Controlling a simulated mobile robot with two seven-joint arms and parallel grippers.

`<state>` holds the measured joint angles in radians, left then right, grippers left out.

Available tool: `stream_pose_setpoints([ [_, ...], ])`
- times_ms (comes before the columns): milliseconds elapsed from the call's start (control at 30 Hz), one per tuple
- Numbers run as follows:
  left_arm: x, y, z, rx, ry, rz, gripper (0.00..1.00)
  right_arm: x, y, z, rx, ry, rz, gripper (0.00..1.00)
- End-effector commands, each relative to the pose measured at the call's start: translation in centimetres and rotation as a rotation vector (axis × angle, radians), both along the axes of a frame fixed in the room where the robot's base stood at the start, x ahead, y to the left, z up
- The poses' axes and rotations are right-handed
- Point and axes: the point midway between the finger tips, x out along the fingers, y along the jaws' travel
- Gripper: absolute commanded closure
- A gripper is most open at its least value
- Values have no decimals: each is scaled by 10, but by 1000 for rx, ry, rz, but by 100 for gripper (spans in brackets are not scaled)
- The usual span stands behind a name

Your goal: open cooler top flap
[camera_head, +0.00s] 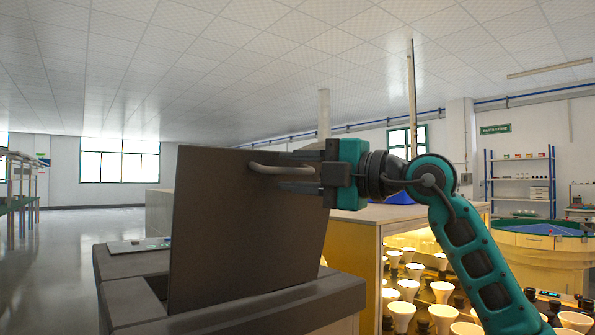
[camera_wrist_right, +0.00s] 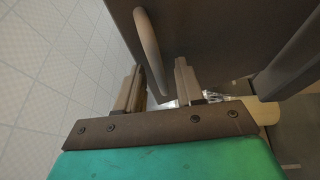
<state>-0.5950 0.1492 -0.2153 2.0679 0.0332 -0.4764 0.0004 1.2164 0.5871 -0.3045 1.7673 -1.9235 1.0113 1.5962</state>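The cooler (camera_head: 130,300) is a dark grey box at the lower left of the head view. Its top flap (camera_head: 240,230) is a brown-grey panel standing nearly upright, leaning slightly. A bar handle (camera_head: 270,168) is near the flap's upper edge; in the right wrist view the handle (camera_wrist_right: 148,45) reaches down between the fingers. My right gripper (camera_head: 300,171) is at the handle's right end, with its fingers apart above and below it. The fingers of this gripper (camera_wrist_right: 158,85) also stand apart in the wrist view, not clamped on the handle. My left gripper is not in view.
A lit wooden cabinet (camera_head: 365,225) with several bulbs (camera_head: 442,290) stands right of the cooler, close under my right arm. A blue-topped round unit (camera_head: 540,235) and shelves (camera_head: 520,185) are farther right. Open floor (camera_head: 50,260) lies to the left.

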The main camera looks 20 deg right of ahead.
Motion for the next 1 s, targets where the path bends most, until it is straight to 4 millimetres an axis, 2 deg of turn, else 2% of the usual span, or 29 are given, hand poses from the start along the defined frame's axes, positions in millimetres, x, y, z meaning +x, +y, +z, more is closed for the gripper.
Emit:
stream_pose_setpoints([
  [33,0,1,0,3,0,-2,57,0,0,0,0,0,0,67],
  [400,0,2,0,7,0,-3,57,0,0,0,0,0,0,100],
  [867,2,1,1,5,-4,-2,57,0,0,0,0,0,0,100],
  [1000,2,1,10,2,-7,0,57,3,1,5,-4,13,0,100],
])
